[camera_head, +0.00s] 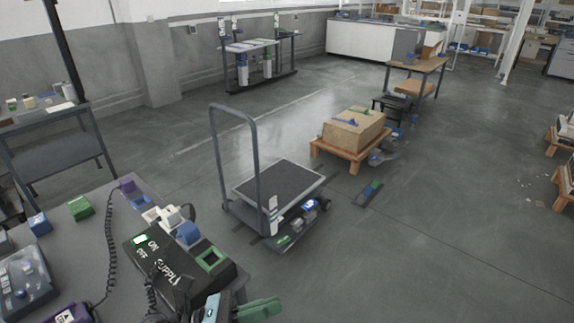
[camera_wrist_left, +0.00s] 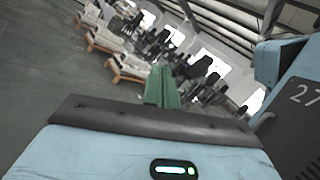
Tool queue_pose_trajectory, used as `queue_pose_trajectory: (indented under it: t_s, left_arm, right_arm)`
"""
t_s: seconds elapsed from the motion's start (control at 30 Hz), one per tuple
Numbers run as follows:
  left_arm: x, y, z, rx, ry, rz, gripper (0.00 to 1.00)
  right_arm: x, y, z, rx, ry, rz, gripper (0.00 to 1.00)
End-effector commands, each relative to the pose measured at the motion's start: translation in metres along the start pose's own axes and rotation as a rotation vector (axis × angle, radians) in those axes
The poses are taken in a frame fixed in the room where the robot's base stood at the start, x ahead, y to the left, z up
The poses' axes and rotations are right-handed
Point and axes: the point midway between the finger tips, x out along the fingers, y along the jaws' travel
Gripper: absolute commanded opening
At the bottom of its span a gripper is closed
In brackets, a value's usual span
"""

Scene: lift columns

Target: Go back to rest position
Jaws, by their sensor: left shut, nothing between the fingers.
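My left gripper (camera_head: 264,307) shows at the bottom of the head view, just right of the table's corner. Its green fingers are together with nothing between them. They also show in the left wrist view (camera_wrist_left: 162,86), pointing out over the room, clear of any object. Part of my light blue left arm shows beside the fingers. My right gripper is not in view.
A grey table (camera_head: 90,255) at the lower left bears a black supply box (camera_head: 175,265) and small coloured blocks. A cart (camera_head: 278,187) with a tall handle stands beyond it. A cardboard box (camera_head: 353,130) sits on a pallet. Open floor (camera_head: 430,240) lies to the right.

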Motion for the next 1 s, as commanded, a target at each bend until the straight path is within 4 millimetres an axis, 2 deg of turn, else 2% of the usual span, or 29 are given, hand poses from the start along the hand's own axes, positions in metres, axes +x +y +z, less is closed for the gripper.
queue_pose_trajectory:
  t_s: [0.03, 0.13, 0.23, 0.37, 0.43, 0.57, 0.7, 0.83, 1.0]
  left_arm:
    - [-0.005, 0.003, -0.002, -0.166, -0.086, 0.067, 0.0]
    - [-0.024, 0.018, -0.008, -0.498, -0.259, 0.196, 0.0]
    - [-0.051, 0.032, -0.025, -0.83, -0.442, 0.318, 0.0]
    - [-0.097, 0.045, -0.063, -1.255, -0.704, 0.468, 0.0]
    - [-0.124, 0.046, -0.091, -1.476, -0.858, 0.545, 0.0]
    - [-0.178, 0.032, -0.151, -1.86, -1.179, 0.675, 0.0]
    - [-0.223, 0.001, -0.21, -2.155, -1.506, 0.778, 0.0]
    - [-0.247, -0.026, -0.244, -2.307, -1.727, 0.831, 0.0]
    - [-0.26, -0.042, -0.262, -2.379, -1.856, 0.858, 0.0]
  right_arm:
    - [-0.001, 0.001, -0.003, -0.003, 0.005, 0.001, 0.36]
    - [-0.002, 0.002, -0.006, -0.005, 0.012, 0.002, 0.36]
    - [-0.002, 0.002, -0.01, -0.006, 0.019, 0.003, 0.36]
    - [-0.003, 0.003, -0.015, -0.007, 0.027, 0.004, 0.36]
    - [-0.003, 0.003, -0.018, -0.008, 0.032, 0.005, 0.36]
    - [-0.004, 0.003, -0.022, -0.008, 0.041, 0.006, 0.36]
    - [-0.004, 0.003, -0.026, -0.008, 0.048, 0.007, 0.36]
    - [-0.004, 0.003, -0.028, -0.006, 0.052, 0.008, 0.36]
    - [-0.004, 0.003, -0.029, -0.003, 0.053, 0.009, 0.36]
